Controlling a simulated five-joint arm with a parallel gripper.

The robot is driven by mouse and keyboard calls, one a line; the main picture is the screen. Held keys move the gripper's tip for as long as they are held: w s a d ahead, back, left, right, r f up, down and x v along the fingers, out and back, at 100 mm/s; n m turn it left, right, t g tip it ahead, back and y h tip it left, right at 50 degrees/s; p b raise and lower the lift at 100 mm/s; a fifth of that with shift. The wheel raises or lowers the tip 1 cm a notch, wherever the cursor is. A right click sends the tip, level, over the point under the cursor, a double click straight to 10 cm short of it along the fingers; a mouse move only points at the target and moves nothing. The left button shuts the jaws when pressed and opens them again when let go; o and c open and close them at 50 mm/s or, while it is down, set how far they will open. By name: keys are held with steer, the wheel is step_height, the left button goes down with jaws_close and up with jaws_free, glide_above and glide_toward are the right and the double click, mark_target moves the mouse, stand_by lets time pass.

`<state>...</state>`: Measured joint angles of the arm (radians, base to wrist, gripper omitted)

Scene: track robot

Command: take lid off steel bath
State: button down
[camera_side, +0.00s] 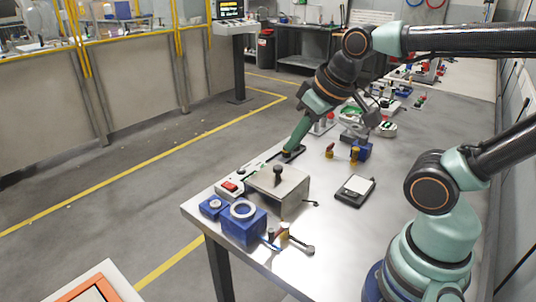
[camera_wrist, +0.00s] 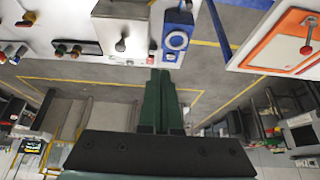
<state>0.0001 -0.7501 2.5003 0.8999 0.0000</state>
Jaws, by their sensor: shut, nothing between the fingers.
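The steel bath (camera_side: 294,204) is a metal box near the front left of the table. Its flat lid (camera_side: 262,181) lies on top and carries a dark knob (camera_side: 277,171). The bath also shows at the top of the wrist view (camera_wrist: 122,24), with the knob (camera_wrist: 121,45) visible. My gripper (camera_side: 289,150) has green fingers and is shut and empty. It points down and left, and in the side view it appears behind the bath, apart from the knob. In the wrist view the closed fingers (camera_wrist: 160,73) lie below and right of the bath.
A blue block with a white ring (camera_side: 243,223) stands in front of the bath. A red-switch box (camera_side: 230,188) is to its left. A black-and-white scale (camera_side: 355,190) lies to the right. Small brass and blue parts (camera_side: 360,152) stand behind. The table's right middle is clear.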

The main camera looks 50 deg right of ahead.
steer(key=c, duration=0.5)
jaws_free()
steer(key=shift+w, duration=0.1)
steer(key=m+g, duration=0.6)
steer(key=m, duration=2.1)
glide_above(278, 166)
step_height(278, 166, down, 6)
steer(key=f, duration=0.5)
steer(key=shift+w+d+f, duration=0.15)
steer(key=shift+w+f, duration=0.05)
steer(key=shift+f, duration=0.05)
steer(key=shift+s+a+f, duration=0.15)
steer(key=shift+f, duration=1.2)
steer(key=shift+s+a+f, duration=0.1)
steer(key=shift+f, duration=1.25)
